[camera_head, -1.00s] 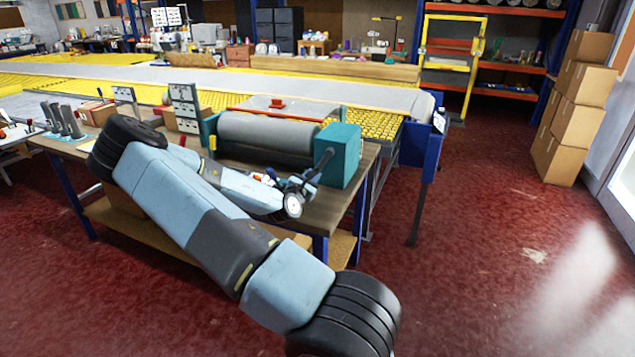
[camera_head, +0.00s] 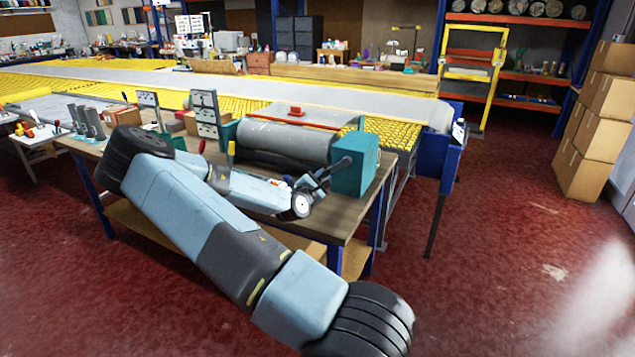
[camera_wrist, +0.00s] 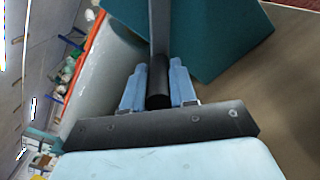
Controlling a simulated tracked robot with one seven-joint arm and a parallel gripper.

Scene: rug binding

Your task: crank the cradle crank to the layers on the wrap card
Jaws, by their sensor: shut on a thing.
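The cradle holds a grey roll (camera_head: 285,143) between teal end housings. The larger teal housing (camera_head: 356,168) is at its right end. The crank's dark arm (camera_head: 338,167) slants down and left from that housing. My gripper (camera_head: 316,183) is at the crank's lower end. In the wrist view my gripper (camera_wrist: 158,88) has its blue fingers on either side of the black crank handle (camera_wrist: 158,97), shut on it. The grey crank arm (camera_wrist: 160,28) runs up past the teal housing there. Upright cards (camera_head: 205,113) and (camera_head: 148,103) stand behind my arm; their marks are too small to read.
The wooden bench (camera_head: 335,220) carries the cradle, with bare top in front of the housing. A yellow-handled lever (camera_head: 231,150) stands left of the roll. A blue post (camera_head: 437,150) stands right of the bench. Cardboard boxes (camera_head: 590,135) are stacked far right; red floor lies between.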

